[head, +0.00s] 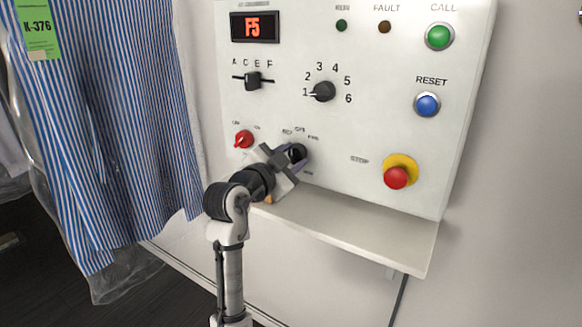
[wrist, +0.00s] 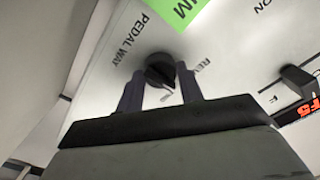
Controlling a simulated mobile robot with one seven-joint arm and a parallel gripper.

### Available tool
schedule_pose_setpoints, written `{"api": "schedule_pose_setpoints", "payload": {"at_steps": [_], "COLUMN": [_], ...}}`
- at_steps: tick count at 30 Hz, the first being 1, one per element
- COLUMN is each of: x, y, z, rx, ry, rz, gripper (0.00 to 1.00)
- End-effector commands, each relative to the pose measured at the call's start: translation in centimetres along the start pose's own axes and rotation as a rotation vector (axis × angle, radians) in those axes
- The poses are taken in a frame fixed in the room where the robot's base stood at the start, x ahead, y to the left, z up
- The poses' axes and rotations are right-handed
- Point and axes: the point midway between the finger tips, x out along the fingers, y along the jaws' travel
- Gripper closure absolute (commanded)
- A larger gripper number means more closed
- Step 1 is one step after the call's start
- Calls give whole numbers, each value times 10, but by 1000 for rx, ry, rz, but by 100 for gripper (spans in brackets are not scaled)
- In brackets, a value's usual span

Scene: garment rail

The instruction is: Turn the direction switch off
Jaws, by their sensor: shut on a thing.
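The direction switch is a dark round knob (head: 299,151) low on the white control panel, with small labels around its top that are hard to read. In the wrist view the same knob (wrist: 160,68) sits between my two fingers, near lettering that starts "REV" and other lettering, "PEDAL WAY". My gripper (head: 291,160) reaches up to the panel and is shut on the knob; in the wrist view the gripper (wrist: 160,88) has one finger on each side. The fingers hide part of the knob, and I cannot tell which position it points to.
A red switch (head: 243,139) is just left of my gripper. A red stop button (head: 396,177) on a yellow base is to the right. A numbered black dial (head: 322,91) is above. A ledge (head: 355,222) juts out below the panel. A bagged striped shirt (head: 105,120) hangs at left.

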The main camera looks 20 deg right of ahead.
Motion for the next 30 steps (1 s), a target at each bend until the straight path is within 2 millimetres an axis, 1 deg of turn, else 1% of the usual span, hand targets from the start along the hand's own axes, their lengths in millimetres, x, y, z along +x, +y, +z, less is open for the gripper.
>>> {"api": "schedule_pose_setpoints", "payload": {"at_steps": [6,18,19,23,30], "x": [0,0,0,0,0], "y": [1,0,0,0,0], "z": [0,0,0,0,0], "rx": [40,45,44,44,44], "ry": [0,-1,0,0,0], "rz": [2,2,2,2,1], "gripper": [86,86,59,42,42]}}
